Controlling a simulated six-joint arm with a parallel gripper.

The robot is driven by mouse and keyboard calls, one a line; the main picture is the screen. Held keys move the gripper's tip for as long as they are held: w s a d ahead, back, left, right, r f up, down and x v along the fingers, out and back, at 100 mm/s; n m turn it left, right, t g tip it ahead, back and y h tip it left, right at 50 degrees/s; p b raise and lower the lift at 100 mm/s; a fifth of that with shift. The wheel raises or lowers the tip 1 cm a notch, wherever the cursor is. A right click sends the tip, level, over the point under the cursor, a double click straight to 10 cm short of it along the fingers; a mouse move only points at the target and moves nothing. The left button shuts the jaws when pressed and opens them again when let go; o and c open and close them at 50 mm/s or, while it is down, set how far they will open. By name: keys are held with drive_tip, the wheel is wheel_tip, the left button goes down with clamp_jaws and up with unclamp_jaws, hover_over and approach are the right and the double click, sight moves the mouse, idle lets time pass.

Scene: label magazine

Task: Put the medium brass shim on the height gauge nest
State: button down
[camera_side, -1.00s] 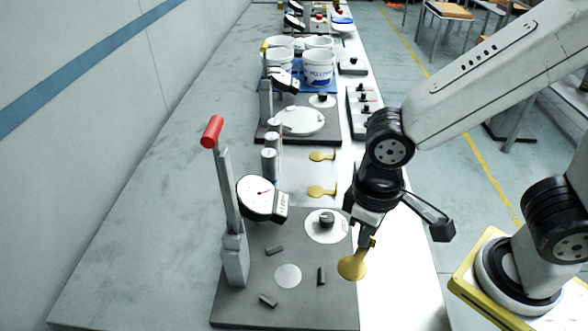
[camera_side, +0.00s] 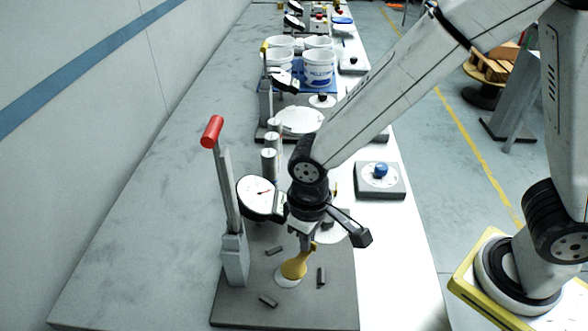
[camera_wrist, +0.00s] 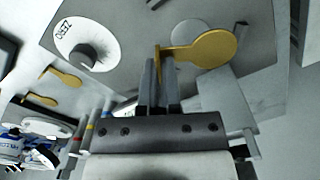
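My gripper (camera_side: 308,243) is shut on the tab of a brass shim (camera_side: 297,265), a round plate on a narrow handle, also seen in the wrist view (camera_wrist: 213,48). The height gauge nest is a pale round pad (camera_side: 287,283) on the dark base plate, with several short dark stops around it. The shim's round end overlaps the pad in the side view and hides part of it. In the wrist view the pad (camera_wrist: 190,31) shows partly beyond the shim. I cannot tell whether they touch. Two more brass shims (camera_wrist: 62,77) (camera_wrist: 40,98) lie at left in the wrist view.
The dial gauge (camera_side: 262,196) on its stand with a red-handled lever (camera_side: 212,131) stands left of my gripper. Grey cylinders (camera_side: 270,160) stand behind. A block with a blue knob (camera_side: 381,181) is at right. White tubs (camera_side: 318,68) are farther back.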

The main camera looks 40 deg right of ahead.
sight(296, 252)
drive_tip(key=shift+w+a+f, duration=0.3)
drive_tip(key=shift+w+f, duration=0.4)
drive_tip(key=shift+f, duration=0.25)
drive_tip(key=shift+f, duration=0.1)
drive_tip(key=shift+w+a+f, duration=0.1)
drive_tip(key=shift+w+f, duration=0.1)
drive_tip(key=shift+f, duration=1.55)
drive_tip(key=shift+f, duration=0.15)
drive_tip(key=c, duration=0.8)
unclamp_jaws()
drive_tip(key=shift+r, duration=0.2)
drive_tip(key=shift+r, duration=6)
